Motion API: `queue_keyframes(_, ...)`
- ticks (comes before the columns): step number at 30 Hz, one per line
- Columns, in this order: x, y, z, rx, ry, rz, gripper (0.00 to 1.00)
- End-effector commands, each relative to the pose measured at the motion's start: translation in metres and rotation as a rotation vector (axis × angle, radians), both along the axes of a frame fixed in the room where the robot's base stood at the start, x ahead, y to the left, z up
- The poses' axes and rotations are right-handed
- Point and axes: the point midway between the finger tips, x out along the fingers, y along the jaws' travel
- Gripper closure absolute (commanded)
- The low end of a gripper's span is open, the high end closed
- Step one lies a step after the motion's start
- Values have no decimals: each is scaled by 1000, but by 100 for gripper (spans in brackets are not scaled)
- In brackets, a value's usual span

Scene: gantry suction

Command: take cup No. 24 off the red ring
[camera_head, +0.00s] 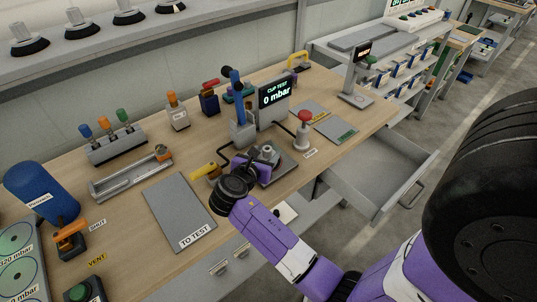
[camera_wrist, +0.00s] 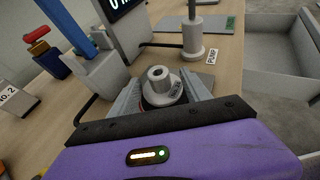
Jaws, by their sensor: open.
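The cup (camera_wrist: 160,78) is a pale grey stepped piece with a hole in its top and a small label, too small to read. It stands upright on the test stand; in the head view it shows as a small grey knob (camera_head: 268,152). A thin reddish edge, perhaps the red ring (camera_wrist: 143,103), shows at its lower left; the rest of the ring is hidden. My gripper (camera_wrist: 161,90) is open, its ribbed grey fingers on either side of the cup. I cannot tell whether they touch it. In the head view my purple gripper (camera_head: 249,164) reaches the stand from the front.
The display reading 0 mbar (camera_head: 275,94) and a blue lever (camera_head: 236,82) stand just behind. The red-topped pump knob (camera_head: 303,130) is close on the right. The grey TO TEST mat (camera_head: 180,211) lies clear at left. An open drawer (camera_head: 375,180) juts out at right.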

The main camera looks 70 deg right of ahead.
Motion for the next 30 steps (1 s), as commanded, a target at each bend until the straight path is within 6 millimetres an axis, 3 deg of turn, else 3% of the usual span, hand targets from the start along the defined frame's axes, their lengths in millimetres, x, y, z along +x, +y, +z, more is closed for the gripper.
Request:
queue_keyframes(12, -2, -48, -19, 1, 0, -2, 44)
queue_keyframes(22, -1, -55, -22, 1, -1, 1, 44)
queue_keyframes(30, -1, -54, -23, 2, 0, 1, 95)
